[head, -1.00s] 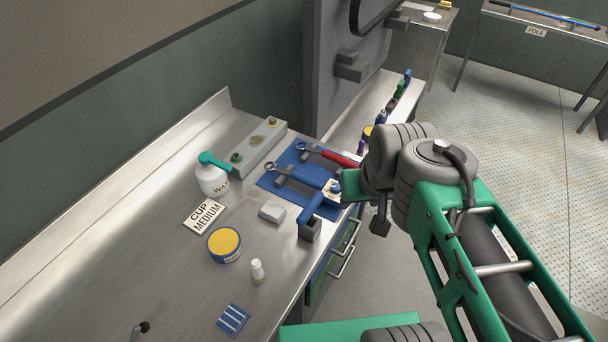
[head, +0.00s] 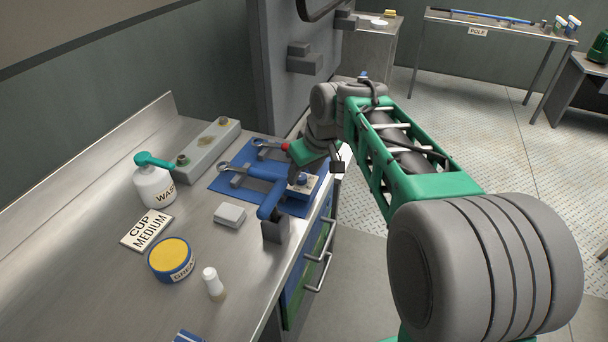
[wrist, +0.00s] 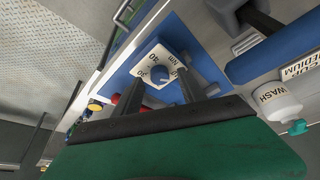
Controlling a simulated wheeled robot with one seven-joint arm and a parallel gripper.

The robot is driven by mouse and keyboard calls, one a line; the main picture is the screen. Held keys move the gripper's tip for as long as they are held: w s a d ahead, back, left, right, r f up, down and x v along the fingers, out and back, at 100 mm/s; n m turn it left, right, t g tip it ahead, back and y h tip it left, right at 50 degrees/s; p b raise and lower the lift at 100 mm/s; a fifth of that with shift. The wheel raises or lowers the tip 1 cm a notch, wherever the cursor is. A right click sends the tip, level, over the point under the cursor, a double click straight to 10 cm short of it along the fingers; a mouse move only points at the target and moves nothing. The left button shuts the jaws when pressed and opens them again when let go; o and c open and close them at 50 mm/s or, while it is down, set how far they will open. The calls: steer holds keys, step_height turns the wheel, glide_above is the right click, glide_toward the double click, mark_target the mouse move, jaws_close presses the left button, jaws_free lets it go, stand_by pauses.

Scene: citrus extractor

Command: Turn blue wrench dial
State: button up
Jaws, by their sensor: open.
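In the wrist view the dial knob (wrist: 159,80) is seen face-on between and beyond my dark fingers. My gripper (wrist: 163,88) is open and empty. In the head view my gripper (head: 299,169) hangs just behind the dial, and its green body partly covers the red-handled wrench (head: 286,148). Whether a finger touches the dial is unclear.
A dark block with a blue lever (head: 272,222) stands in front of the wrench. A grey box (head: 230,214), yellow-lidded tin (head: 171,260), small white bottle (head: 213,284) and wash bottle (head: 154,186) stand to the left. A grey upright panel (head: 285,75) rises behind.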

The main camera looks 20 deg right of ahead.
steer(key=shift+w+f, duration=0.15)
steer(key=shift+f, duration=0.25)
jaws_close()
